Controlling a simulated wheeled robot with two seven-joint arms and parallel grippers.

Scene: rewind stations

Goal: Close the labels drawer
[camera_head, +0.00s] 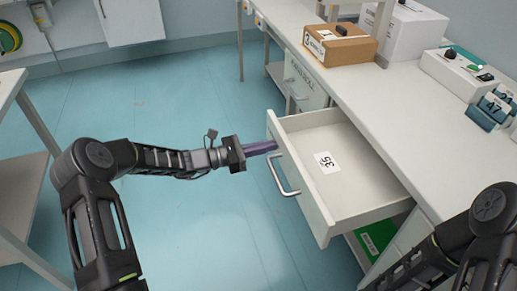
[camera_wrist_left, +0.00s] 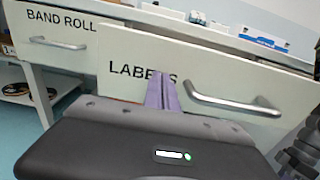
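The labels drawer (camera_head: 300,190) is pulled out from the white bench in the head view. Its front, lettered "LABELS", fills much of the left wrist view (camera_wrist_left: 215,75). A silver bar handle (camera_head: 283,178) is on that front. Inside the drawer lies a white card marked 35 (camera_head: 327,162). My left gripper (camera_head: 274,147) has purple fingers pressed together, pointing at the drawer front beside the handle. In the left wrist view the fingertips (camera_wrist_left: 161,75) overlap the lettering; I cannot tell if they touch. Nothing shows between them. My right gripper is out of view.
The closed band roll drawer (camera_head: 303,82) is beyond the labels drawer. A cardboard box (camera_head: 340,45), a white box (camera_head: 405,32) and a button box (camera_head: 455,70) stand on the bench. A green item (camera_head: 377,236) is below the drawer. The floor left of it is clear.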

